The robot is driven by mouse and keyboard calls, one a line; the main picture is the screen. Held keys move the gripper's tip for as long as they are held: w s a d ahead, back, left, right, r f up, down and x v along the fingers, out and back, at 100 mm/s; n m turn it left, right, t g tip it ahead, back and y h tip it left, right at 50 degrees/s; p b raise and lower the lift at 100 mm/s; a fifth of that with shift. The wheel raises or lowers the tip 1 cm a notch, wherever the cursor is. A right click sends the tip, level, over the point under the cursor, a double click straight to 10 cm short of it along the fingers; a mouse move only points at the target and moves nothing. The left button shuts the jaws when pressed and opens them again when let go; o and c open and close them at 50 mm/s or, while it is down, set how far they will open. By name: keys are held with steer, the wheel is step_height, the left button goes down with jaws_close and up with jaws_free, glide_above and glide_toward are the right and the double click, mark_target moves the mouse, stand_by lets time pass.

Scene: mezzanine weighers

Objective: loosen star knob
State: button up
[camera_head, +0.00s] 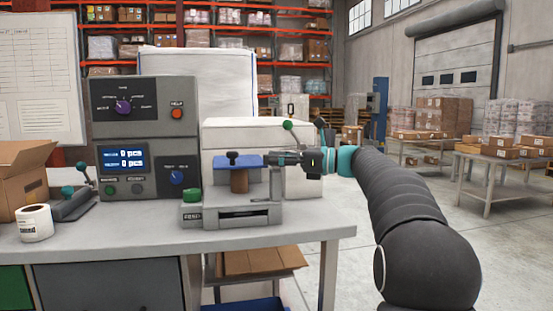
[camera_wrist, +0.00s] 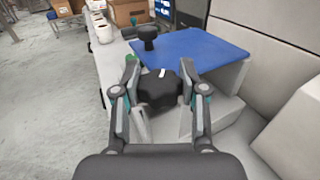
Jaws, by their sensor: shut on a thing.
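The star knob (camera_wrist: 160,90) is black with rounded lobes and a white mark on its top. In the wrist view it sits between the two fingers of my gripper (camera_wrist: 159,68), which are shut on its sides. It is on the near side of a grey device with a blue plate (camera_wrist: 190,50). In the head view my gripper (camera_head: 270,158) reaches in from the right to the side of the device (camera_head: 240,213), and the fingers hide the knob there. A smaller dark knob (camera_wrist: 148,36) stands at the blue plate's edge.
A brown cylinder (camera_head: 239,182) is under the blue plate. A control box (camera_head: 145,140) with a screen stands left of the device on the grey bench (camera_head: 130,252). A white box (camera_head: 255,135) is close behind.

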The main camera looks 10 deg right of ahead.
steer(key=shift+r, duration=0.1)
stand_by(0.4)
steer(key=o, duration=1.2)
steer(key=shift+a, duration=0.1)
steer(key=v, duration=1.2)
steer(key=shift+w, duration=0.1)
